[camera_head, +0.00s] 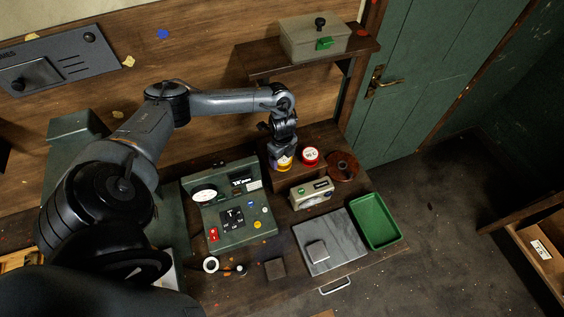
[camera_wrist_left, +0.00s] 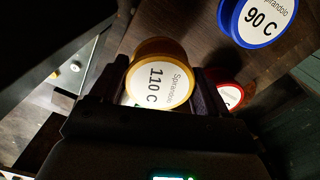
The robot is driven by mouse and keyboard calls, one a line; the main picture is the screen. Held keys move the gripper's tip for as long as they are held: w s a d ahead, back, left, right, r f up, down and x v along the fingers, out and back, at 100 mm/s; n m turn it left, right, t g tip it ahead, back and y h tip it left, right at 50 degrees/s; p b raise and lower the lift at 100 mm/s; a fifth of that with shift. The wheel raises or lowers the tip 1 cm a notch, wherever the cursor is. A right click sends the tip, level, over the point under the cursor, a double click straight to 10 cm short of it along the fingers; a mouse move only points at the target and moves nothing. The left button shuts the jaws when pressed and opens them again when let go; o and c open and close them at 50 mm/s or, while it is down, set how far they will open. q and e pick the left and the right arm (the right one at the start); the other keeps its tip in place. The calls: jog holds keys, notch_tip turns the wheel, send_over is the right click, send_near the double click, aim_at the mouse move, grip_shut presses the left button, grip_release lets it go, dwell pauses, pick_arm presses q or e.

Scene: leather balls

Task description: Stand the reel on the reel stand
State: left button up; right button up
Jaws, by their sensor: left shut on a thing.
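My left gripper (camera_head: 283,150) points down over the back of the bench. It is shut on a yellow-rimmed reel (camera_wrist_left: 160,80), whose white label reads "110 C" in the left wrist view. The same yellow reel (camera_head: 279,164) shows partly below the fingers in the head view. I cannot tell whether it touches the surface below. A round reddish-brown stand (camera_head: 342,170) with a dark upright post, probably the reel stand, is to the right of the gripper and carries no reel. My right gripper is not in view.
A red reel (camera_head: 310,156) is close right of the gripper. A blue "90 C" reel (camera_wrist_left: 258,22) shows in the wrist view. A beige meter (camera_head: 311,194) stands in front, a green console (camera_head: 224,208) left, a green tray (camera_head: 376,220) right, and a shelf box (camera_head: 312,38) above.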

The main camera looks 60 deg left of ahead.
aim_at(282, 162)
pick_arm(q)
jog(key=shift+f+p, duration=0.3)
jog(key=shift+f, duration=1.55)
jog(key=shift+a+f, duration=0.1)
jog(key=shift+f, duration=0.1)
jog(key=shift+f, duration=0.1)
jog(key=o, duration=1)
jog(key=shift+c, duration=0.2)
jog(key=shift+r+b, duration=0.3)
jog(key=shift+r, duration=1.85)
